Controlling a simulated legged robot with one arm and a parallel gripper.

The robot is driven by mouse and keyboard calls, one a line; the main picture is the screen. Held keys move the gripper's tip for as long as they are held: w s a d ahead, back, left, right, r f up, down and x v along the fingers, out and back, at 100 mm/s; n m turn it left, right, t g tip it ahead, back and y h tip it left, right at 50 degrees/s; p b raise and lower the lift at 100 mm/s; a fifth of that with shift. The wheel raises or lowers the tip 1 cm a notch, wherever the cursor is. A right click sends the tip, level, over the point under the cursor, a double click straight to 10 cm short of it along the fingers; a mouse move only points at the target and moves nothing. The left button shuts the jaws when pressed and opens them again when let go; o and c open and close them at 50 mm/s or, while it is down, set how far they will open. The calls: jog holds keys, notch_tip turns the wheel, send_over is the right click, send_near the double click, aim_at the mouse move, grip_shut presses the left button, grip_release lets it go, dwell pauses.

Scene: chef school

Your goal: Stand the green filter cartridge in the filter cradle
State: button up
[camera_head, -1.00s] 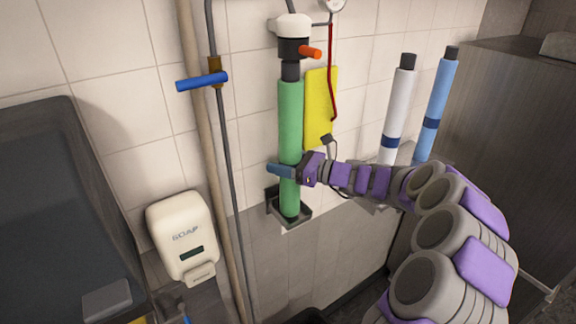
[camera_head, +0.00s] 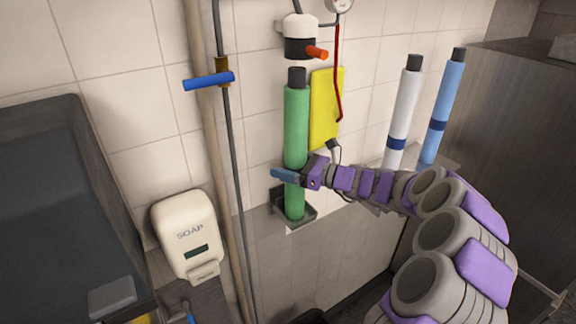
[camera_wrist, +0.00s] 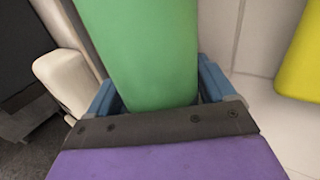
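The green filter cartridge (camera_head: 296,130) stands nearly upright by the tiled wall, its dark top cap a little below the white and black filter head (camera_head: 300,38) with an orange lever. Its lower end is inside a dark bracket on the wall, which looks like the filter cradle (camera_head: 306,219); whether it rests on the floor of it cannot be told. My gripper (camera_head: 289,175) is around the lower part of the cartridge. In the wrist view, the blue fingers of my gripper (camera_wrist: 157,97) lie close against both sides of the green cartridge (camera_wrist: 145,50).
A white cartridge (camera_head: 403,115) and a blue cartridge (camera_head: 442,100) stand on a ledge to the right. A yellow board (camera_head: 325,110) hangs behind. Left are a pipe with a blue lever (camera_head: 209,81) and a soap dispenser (camera_head: 187,236).

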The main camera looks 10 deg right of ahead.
jog(key=shift+o, duration=1)
jog(key=shift+d, duration=0.15)
jog(key=shift+s+d+f, duration=0.1)
jog(key=shift+d, duration=0.15)
jog(key=v, duration=1.6)
jog(key=shift+s+d, duration=0.2)
jog(key=shift+s, duration=0.1)
